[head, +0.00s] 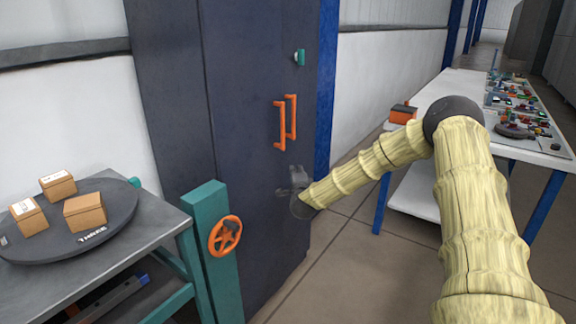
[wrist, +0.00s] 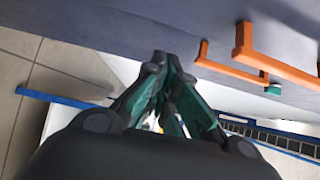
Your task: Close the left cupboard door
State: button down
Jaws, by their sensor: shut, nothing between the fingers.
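The dark grey cupboard (head: 245,190) stands left of centre in the head view. Two upright orange handles, the left one (head: 280,126) and the right one (head: 291,117), sit close together on its front. The left door looks flush or nearly so; I cannot tell whether a small gap is left. My gripper (head: 284,191) is shut and empty, just below the handles and close to the door face. In the wrist view its fingers (wrist: 165,65) are together under the door surface (wrist: 190,18), with the orange handles (wrist: 265,62) to the right. Contact with the door cannot be told.
A teal post with an orange handwheel (head: 225,235) stands before the cupboard's lower left. A table with a dark turntable (head: 120,215) and boxes is at left. A white table (head: 455,90) with small parts is at right.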

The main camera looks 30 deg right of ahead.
jog(key=w, duration=0.6)
jog(key=shift+w+d, duration=0.1)
dwell(0.3)
